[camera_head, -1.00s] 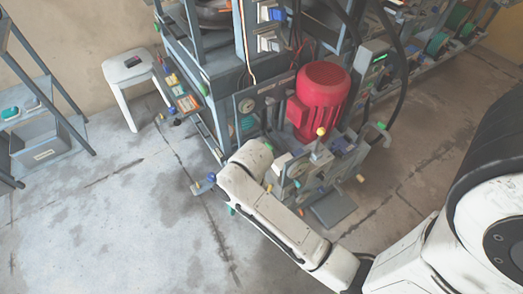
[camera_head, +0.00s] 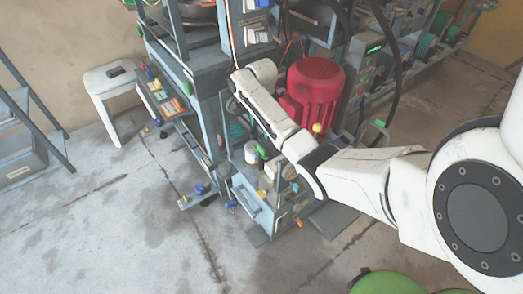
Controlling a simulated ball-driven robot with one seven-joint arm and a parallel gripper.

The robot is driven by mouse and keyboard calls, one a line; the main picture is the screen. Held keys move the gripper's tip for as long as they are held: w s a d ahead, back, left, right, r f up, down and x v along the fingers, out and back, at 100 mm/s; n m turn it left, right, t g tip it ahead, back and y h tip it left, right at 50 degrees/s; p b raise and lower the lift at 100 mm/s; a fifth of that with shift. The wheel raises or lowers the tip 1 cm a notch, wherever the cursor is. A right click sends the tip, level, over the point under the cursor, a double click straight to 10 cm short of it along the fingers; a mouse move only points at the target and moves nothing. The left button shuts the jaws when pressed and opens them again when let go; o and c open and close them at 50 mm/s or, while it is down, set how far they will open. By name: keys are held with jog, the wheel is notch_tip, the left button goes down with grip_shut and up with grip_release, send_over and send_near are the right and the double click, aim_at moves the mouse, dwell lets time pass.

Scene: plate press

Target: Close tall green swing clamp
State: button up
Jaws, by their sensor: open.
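A small green tip (camera_head: 380,123) stands at the right side of the machine, beyond the red motor. I cannot tell whether it belongs to the tall green swing clamp, and its open or closed position does not show. My white arm reaches from the right across the front of the red motor (camera_head: 315,82) to the upper middle. It covers part of the machine. My gripper does not show, so its place relative to the clamp cannot be seen.
A grey fixture (camera_head: 262,213) with small coloured parts stands low in front of the machine. A yellow knob (camera_head: 317,128) shows just above my arm. A white stool (camera_head: 110,78) and a grey shelf rack (camera_head: 25,165) stand left. The floor at lower left is clear.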

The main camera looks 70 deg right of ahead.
aim_at(262, 148)
notch_tip(262, 148, down, 11)
jog(key=b, duration=0.3)
jog(key=shift+r, duration=0.2)
jog(key=shift+a, duration=0.1)
jog(key=c, duration=1)
